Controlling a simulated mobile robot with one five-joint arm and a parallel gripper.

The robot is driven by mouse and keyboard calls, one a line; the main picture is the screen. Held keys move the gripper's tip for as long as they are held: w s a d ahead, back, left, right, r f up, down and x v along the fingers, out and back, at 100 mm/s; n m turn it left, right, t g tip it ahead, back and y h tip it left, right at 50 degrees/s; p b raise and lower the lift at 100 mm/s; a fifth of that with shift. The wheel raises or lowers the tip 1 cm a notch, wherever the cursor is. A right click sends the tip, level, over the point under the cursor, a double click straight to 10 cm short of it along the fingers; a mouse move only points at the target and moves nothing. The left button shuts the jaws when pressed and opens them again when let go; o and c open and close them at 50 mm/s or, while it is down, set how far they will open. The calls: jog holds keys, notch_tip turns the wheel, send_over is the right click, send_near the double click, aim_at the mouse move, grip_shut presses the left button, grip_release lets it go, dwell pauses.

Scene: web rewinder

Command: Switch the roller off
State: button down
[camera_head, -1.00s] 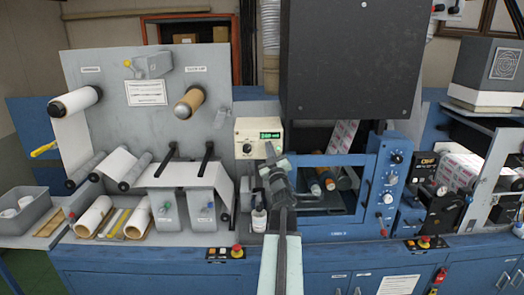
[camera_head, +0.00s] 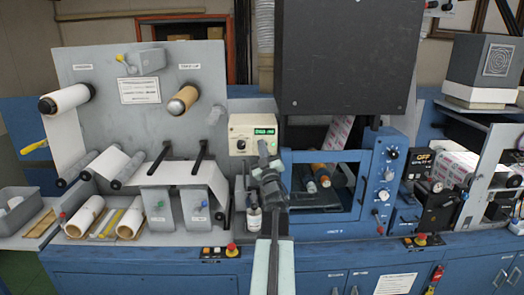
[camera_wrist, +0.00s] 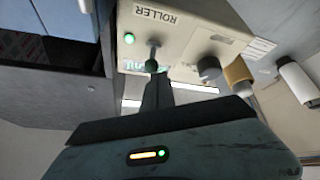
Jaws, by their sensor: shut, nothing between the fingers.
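The cream control box (camera_head: 240,132) stands at the middle of the machine, with a lit green display (camera_head: 264,131) and a dark knob (camera_head: 241,145). In the wrist view the box (camera_wrist: 183,42) appears upside down, marked ROLLER. A green lamp (camera_wrist: 130,38) is lit beside a small toggle lever (camera_wrist: 153,50), and the knob (camera_wrist: 208,67) is to the right. My gripper (camera_wrist: 152,72) is shut and empty, its tip at the lever's end; I cannot tell whether they touch. In the head view my gripper (camera_head: 264,148) is in front of the box's lower right and hides that part.
A large black panel (camera_head: 345,55) hangs right of the box. A blue frame (camera_head: 330,228) with rollers lies below it. A small bottle (camera_head: 254,220) stands beneath my gripper. Grey panel with rolls (camera_head: 140,75) fills the left.

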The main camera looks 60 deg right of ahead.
jog(key=shift+s, duration=0.15)
jog(key=shift+f+t+b, duration=0.2)
jog(key=shift+t+b, duration=0.3)
jog(key=shift+b, duration=0.25)
